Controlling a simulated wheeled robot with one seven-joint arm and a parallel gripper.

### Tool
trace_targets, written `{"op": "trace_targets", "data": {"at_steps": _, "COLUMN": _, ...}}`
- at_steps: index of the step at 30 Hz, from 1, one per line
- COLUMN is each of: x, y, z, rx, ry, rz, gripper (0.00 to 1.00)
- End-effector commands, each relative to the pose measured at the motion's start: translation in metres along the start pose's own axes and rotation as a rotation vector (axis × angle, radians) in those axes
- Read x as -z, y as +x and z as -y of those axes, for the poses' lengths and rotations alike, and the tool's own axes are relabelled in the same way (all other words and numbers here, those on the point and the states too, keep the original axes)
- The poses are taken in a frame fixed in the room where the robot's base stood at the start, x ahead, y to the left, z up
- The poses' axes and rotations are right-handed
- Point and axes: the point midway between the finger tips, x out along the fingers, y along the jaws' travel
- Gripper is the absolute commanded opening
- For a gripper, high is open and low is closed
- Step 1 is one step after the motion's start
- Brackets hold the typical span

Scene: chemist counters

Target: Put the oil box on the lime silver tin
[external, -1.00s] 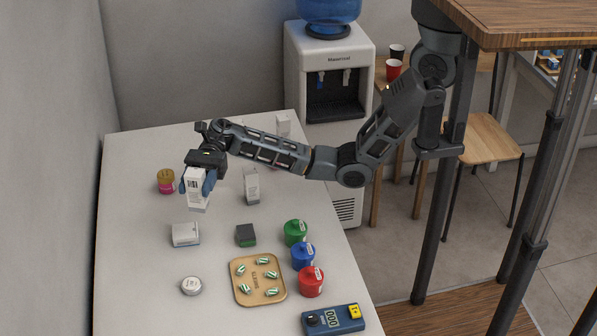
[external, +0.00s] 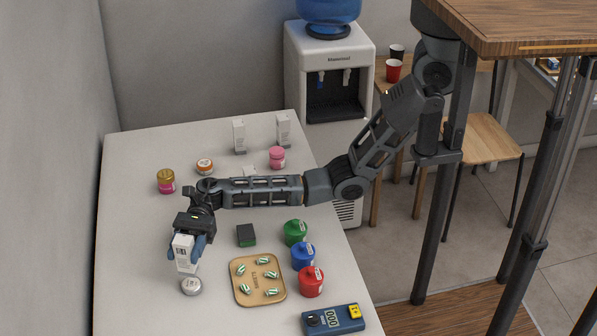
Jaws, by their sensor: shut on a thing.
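My gripper (external: 190,246) is shut on a white box (external: 184,261), which I take as the oil box. The box is upright, with dark print on its face. A round silver tin (external: 192,287) with a pale lid lies on the counter just below the box in the picture. The box's lower end appears right at the tin's far edge; I cannot tell whether they touch. The tin's label is too small to read.
A tan tray (external: 237,287) holds several striped sweets. Green (external: 295,232), blue (external: 303,255) and red (external: 311,281) pots stand right of it, with a blue meter (external: 334,319) in front. The counter's front left is clear.

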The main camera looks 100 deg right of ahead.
Motion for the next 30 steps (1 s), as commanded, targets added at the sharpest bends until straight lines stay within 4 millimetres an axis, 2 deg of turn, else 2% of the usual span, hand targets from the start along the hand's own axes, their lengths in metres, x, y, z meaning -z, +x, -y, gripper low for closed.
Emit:
{"op": "trace_targets", "data": {"at_steps": 4, "x": 0.009, "y": 0.002, "z": 0.000, "rx": 0.001, "ry": 0.001, "rz": -0.001, "gripper": 0.19}}
{"op": "trace_targets", "data": {"at_steps": 11, "x": 0.041, "y": 0.002, "z": 0.000, "rx": 0.000, "ry": 0.001, "rz": -0.001, "gripper": 0.19}}
{"op": "trace_targets", "data": {"at_steps": 25, "x": 0.045, "y": 0.002, "z": 0.000, "rx": 0.001, "ry": -0.001, "rz": 0.000, "gripper": 0.19}}
{"op": "trace_targets", "data": {"at_steps": 26, "x": 0.044, "y": 0.002, "z": 0.000, "rx": 0.001, "ry": 0.000, "rz": 0.000, "gripper": 0.51}}
{"op": "trace_targets", "data": {"at_steps": 30, "x": 0.044, "y": 0.002, "z": 0.000, "rx": 0.001, "ry": 0.000, "rz": 0.000, "gripper": 0.65}}
